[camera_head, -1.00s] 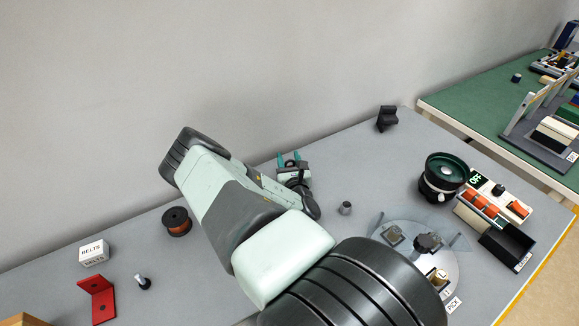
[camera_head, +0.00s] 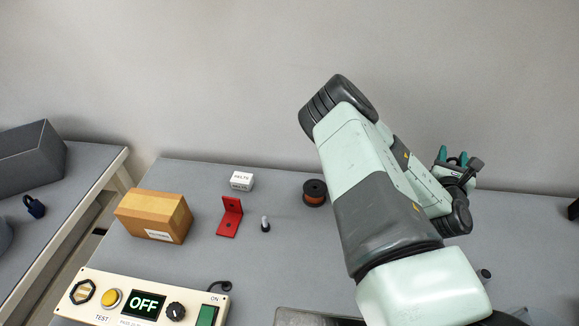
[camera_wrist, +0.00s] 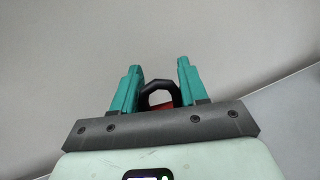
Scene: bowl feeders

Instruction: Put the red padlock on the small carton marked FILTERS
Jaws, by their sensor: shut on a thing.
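My gripper (camera_head: 453,157) is raised above the far part of the grey table, its teal fingers pointing up and away. In the wrist view the gripper (camera_wrist: 160,76) is shut on the red padlock (camera_wrist: 162,106). The padlock's dark shackle arches between the fingers and a little of its red body shows; the rest is hidden behind the gripper's front plate. No carton that reads FILTERS shows. A small white carton (camera_head: 241,181) marked BELTS stands at the back of the table.
A brown box (camera_head: 153,216) with an unreadable label, a red bracket (camera_head: 230,217), a small dark-based peg (camera_head: 265,225) and a dark spool (camera_head: 315,192) stand left of my arm. A control panel (camera_head: 143,302) reading OFF is at the front. A second table (camera_head: 60,190) is at left.

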